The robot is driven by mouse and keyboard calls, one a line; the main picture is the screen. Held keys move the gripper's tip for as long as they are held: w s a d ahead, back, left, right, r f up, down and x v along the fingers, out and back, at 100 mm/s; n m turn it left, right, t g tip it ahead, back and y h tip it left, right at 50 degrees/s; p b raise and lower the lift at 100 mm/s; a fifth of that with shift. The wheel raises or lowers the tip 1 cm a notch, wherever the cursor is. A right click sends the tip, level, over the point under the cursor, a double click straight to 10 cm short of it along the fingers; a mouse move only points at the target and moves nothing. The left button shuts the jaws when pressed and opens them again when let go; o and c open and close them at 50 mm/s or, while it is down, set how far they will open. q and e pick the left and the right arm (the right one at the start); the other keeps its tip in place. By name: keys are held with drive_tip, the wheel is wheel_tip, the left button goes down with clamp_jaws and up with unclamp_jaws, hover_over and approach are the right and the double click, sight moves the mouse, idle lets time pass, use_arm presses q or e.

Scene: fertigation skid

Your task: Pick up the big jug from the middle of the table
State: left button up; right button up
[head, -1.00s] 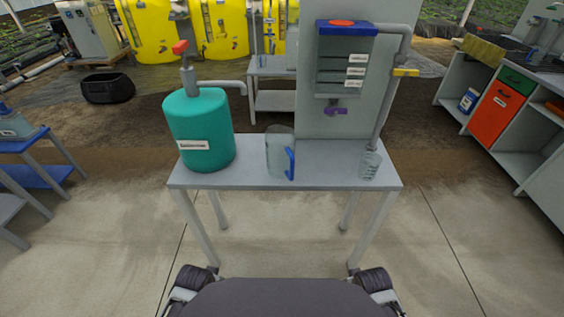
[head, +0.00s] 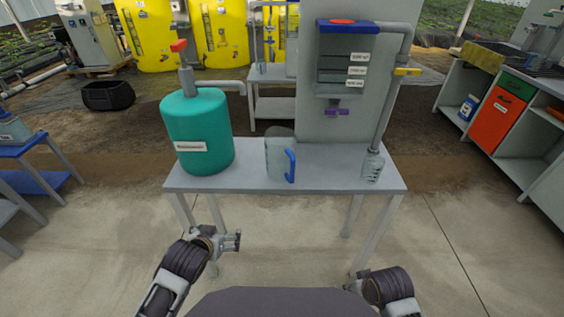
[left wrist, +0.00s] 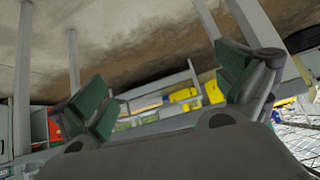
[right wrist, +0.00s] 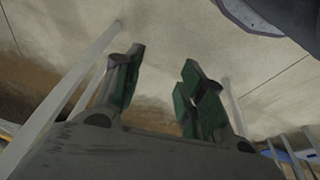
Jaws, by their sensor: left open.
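The big jug (head: 276,160) is clear, with a blue handle on its right side. It stands upright in the middle of the grey table (head: 330,178) in the head view. My left gripper (head: 238,240) is open and empty, below and in front of the table's front edge, left of the jug and apart from it. Its spread green-padded fingers show in the left wrist view (left wrist: 168,92). My right gripper (right wrist: 158,85) shows in the right wrist view with fingers apart and nothing between them. In the head view only part of the right arm shows. Neither wrist view shows the jug.
A teal tank (head: 199,135) with a red-handled valve stands left of the jug. A small clear beaker (head: 373,166) stands at the right, under a grey pipe (head: 385,115). A grey panel (head: 310,105) with a dispenser rises behind. The floor before the table is clear.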

use_arm(q)
drive_tip(key=w+d+r+m+t+h, duration=0.1)
drive_tip(key=w+d+r+t+h, duration=0.1)
drive_tip(key=w+r+h, duration=0.1)
drive_tip(key=w+d+r+m+t+h, duration=0.2)
drive_tip(key=w+d+r+h, duration=0.1)
drive_tip(key=w+r, duration=0.3)
drive_tip(key=w+d+r+m+t+h, duration=0.2)
drive_tip(key=w+d+r+h, duration=0.1)
drive_tip(key=w+r+h, duration=0.1)
drive_tip(key=shift+w+d+r, duration=0.2)
drive_tip(key=shift+w+r, duration=0.55)
drive_tip(key=shift+w, duration=0.1)
drive_tip(key=m+g+h, duration=0.2)
drive_tip(key=m+h, duration=0.1)
drive_tip(key=shift+a+r+m+g, duration=0.25)
drive_tip(key=shift+r+m+g, duration=0.05)
drive_tip(key=shift+r+g, duration=0.1)
drive_tip(key=shift+s+a+f+m+g+h, duration=0.15)
drive_tip(key=shift+s+a+m+g+h, duration=0.1)
drive_tip(key=shift+a+m+g+h, duration=0.5)
use_arm(e)
drive_tip(key=s+a+f+g, duration=0.1)
drive_tip(key=s+a+f, duration=0.1)
drive_tip(key=f, duration=1.6)
drive_tip(key=shift+s+a+g, duration=0.2)
drive_tip(key=shift+s+g, duration=0.1)
drive_tip(key=shift+s, duration=0.3)
use_arm(q)
drive_tip(key=shift+d+g, duration=0.25)
